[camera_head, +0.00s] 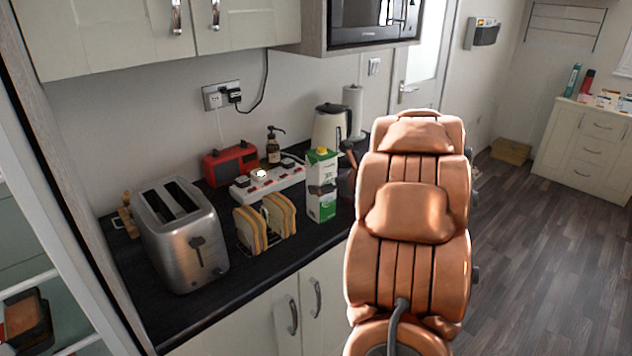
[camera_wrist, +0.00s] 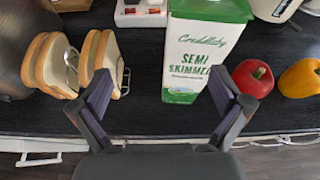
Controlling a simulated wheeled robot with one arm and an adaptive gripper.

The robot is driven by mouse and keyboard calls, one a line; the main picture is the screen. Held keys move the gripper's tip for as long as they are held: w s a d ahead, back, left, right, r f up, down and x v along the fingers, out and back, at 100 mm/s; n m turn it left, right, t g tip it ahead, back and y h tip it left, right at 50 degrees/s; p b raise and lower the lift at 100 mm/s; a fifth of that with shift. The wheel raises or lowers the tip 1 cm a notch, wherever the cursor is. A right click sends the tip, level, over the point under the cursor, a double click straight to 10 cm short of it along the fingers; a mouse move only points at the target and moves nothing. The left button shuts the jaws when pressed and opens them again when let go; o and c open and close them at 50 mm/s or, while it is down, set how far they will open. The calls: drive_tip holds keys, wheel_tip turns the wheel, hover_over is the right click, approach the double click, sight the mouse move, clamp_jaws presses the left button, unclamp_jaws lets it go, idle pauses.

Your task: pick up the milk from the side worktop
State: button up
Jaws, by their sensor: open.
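The milk is a white and green carton (camera_head: 321,190) standing upright on the dark side worktop (camera_head: 262,268), between the bread slices and the kettle. In the wrist view the carton (camera_wrist: 192,55) reads "semi skimmed" and stands beyond my gripper (camera_wrist: 161,76). My gripper is open, with nothing between its fingers. The carton lies right of the middle of the gap, and the right fingertip overlaps its lower right edge in the picture. In the head view my copper-coloured arm hides the worktop to the right of the carton, and the gripper cannot be made out clearly.
Bread slices in a wire rack (camera_head: 265,222) stand left of the carton, beside a steel toaster (camera_head: 185,240). Behind are a power strip (camera_head: 268,183), a red radio (camera_head: 231,163) and a kettle (camera_head: 330,128).

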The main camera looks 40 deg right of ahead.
sight(329, 175)
drive_tip(key=d, duration=0.1)
drive_tip(key=d+m+h, duration=0.1)
drive_tip(key=d, duration=0.1)
drive_tip(key=shift+s+d+f, duration=0.1)
drive_tip(key=shift+s+d, duration=0.05)
drive_tip(key=shift+s, duration=0.05)
drive_tip(key=shift+w+d+m, duration=0.15)
drive_tip(key=shift+w+m, duration=0.1)
drive_tip(key=shift+m, duration=0.05)
drive_tip(key=shift+p+x, duration=0.4)
drive_tip(key=shift+x, duration=0.65)
drive_tip(key=shift+p+x, duration=0.85)
drive_tip(key=shift+x, duration=0.5)
drive_tip(key=shift+p+x, duration=0.35)
drive_tip(key=shift+x, duration=0.85)
drive_tip(key=shift+d, duration=0.1)
drive_tip(key=c, duration=1.8)
drive_tip(key=shift+c, duration=0.3)
